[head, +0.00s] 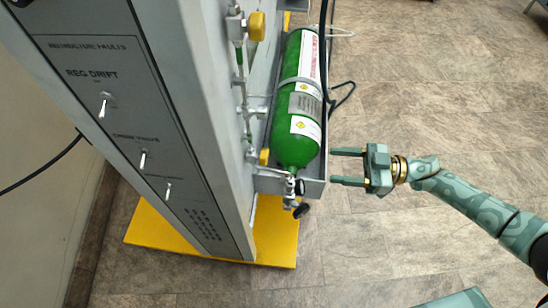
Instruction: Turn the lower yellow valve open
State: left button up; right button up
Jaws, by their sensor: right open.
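Two yellow valve handles show on the trainer's piping: the upper yellow valve (256,26) near the top of the picture and the lower yellow valve (264,157) beside the neck end of the green cylinder. The green oxygen cylinder (285,140) lies strapped in a grey tray (313,188). My right gripper (332,166) is open and empty, to the right of the cylinder and tray, its fingers pointing left. The cylinder's end lies between it and the lower yellow valve in the picture. I cannot tell how far the valve is turned. My left gripper is not in view.
The grey trainer cabinet (185,120) stands on a yellow base plate (150,228), with a switch panel (110,85) on its left face. A black hose (323,50) runs down beside the cylinder. The tiled floor on the right is mostly clear.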

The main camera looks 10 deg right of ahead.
jog(key=b, duration=0.1)
send_near(264, 157)
jog(key=w+a+f, duration=0.1)
jog(key=f, duration=0.1)
jog(key=b+x, duration=0.1)
jog(key=x, duration=0.5)
jog(key=shift+w+r, duration=0.2)
jog(key=shift+r, duration=0.05)
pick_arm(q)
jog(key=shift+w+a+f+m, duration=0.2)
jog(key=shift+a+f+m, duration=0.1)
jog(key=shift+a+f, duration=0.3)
pick_arm(e)
jog(key=shift+a, duration=0.1)
jog(key=c, duration=1)
